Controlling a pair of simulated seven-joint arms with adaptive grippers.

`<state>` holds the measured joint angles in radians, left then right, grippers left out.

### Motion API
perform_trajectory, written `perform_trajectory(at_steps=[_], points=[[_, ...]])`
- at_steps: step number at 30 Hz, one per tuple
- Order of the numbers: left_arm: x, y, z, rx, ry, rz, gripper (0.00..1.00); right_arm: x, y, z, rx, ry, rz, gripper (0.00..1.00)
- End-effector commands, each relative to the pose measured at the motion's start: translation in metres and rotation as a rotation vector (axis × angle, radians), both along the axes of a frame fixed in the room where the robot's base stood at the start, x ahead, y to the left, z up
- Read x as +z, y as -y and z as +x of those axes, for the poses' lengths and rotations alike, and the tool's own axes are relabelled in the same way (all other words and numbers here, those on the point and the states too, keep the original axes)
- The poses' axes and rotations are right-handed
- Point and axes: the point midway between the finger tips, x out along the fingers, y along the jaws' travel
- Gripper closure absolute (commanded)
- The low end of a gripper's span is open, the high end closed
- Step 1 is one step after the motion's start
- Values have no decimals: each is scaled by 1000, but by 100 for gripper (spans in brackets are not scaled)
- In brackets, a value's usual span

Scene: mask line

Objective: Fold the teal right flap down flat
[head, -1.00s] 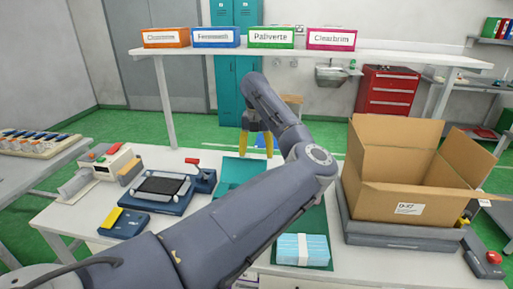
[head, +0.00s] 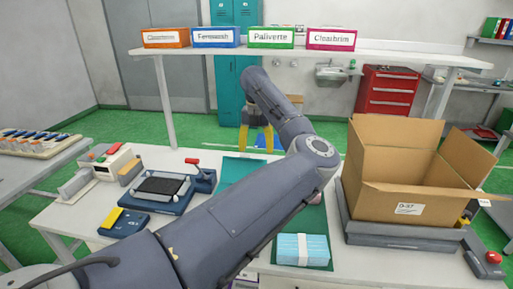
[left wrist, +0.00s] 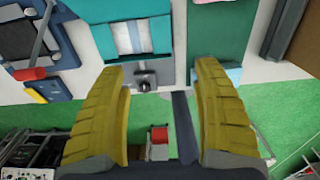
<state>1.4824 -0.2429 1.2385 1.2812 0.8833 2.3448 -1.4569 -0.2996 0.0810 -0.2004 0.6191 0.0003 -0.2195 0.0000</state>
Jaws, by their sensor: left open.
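A teal folder or wrapper (head: 238,167) lies on the table, mostly hidden behind my left arm in the head view. My left gripper (head: 257,138) has yellow fingers and is above the far table edge. In the left wrist view its fingers (left wrist: 162,100) are apart with nothing between them, just beyond the teal edge. My right gripper is not in view.
A banded light blue stack (head: 302,250) lies on a dark green mat (head: 318,222). An open cardboard box (head: 405,200) stands on the right. A blue device with a red lever (head: 160,188) is on the left. A dark knob (left wrist: 146,80) sits by the teal edge.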

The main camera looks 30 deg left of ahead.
Motion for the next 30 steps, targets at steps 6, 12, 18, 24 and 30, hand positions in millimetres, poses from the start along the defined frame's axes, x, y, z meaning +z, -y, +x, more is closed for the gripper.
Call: perform_trajectory(at_steps=[6, 12, 18, 24, 30], points=[[16, 0, 1, 0, 3, -1, 33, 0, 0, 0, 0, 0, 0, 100], [51, 0, 0, 0, 4, 0, 33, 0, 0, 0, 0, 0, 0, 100], [84, 0, 0, -1, 4, -2, 33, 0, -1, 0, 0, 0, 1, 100], [108, -1, 0, -1, 2, 0, 33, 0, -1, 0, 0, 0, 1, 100], [118, -1, 0, 0, 0, 0, 33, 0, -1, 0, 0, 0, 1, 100]])
